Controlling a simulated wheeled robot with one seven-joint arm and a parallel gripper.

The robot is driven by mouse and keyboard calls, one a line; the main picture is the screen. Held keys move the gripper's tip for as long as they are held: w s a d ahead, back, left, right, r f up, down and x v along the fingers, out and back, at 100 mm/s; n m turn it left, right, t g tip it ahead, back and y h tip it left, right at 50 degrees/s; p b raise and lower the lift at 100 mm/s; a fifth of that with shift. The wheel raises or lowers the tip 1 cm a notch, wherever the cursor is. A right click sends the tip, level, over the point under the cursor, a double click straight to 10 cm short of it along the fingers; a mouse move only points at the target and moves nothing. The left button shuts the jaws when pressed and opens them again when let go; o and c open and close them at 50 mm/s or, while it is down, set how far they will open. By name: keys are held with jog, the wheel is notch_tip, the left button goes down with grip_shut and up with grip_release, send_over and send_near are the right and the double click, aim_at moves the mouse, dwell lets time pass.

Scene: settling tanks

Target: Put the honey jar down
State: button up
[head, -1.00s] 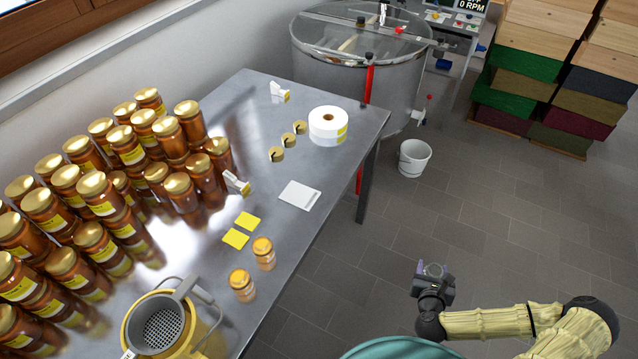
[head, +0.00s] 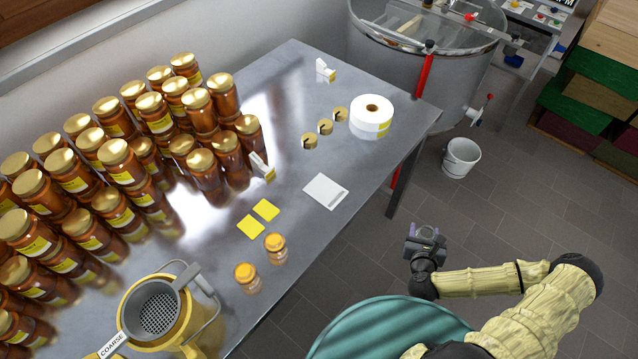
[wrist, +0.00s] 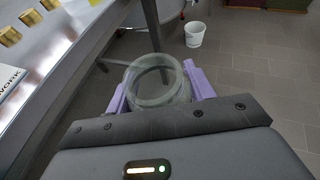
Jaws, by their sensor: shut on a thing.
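My gripper (head: 424,240) is in the head view, beyond the table's right edge and above the floor. In the wrist view its purple fingers (wrist: 160,88) are shut on a clear glass jar (wrist: 158,85). The jar's round rim faces the wrist camera and it looks lidless and empty. The jar is small and hard to make out in the head view. The steel table (head: 318,236) lies to the left of the gripper, with a gap between them.
Many amber jars with gold lids crowd the table's left side. Two small jars (head: 275,249), yellow cards (head: 265,210), a white pad (head: 325,191), a label roll (head: 372,115) and a yellow strainer pail (head: 150,318) stand on it. A white bucket (head: 461,157) is on the floor.

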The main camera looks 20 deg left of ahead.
jog(key=shift+s+a+r, duration=0.1)
jog(key=shift+s, duration=0.05)
jog(key=w+a+r+n+y+b, duration=0.2)
jog(key=w+a+y, duration=0.1)
jog(key=w+a, duration=0.4)
notch_tip(320, 180, up, 11)
jog(key=n+g+y+b, duration=0.2)
jog(key=n+y+b, duration=0.1)
jog(key=n+y, duration=0.15)
send_over(320, 184)
jog(key=shift+r, duration=0.15)
jog(key=shift+d+f+p, duration=0.1)
jog(key=shift+f+p, duration=0.6)
jog(key=shift+f, duration=2.45)
jog(key=shift+f, duration=0.1)
jog(key=shift+f+p, duration=0.5)
jog(key=shift+f, duration=1.3)
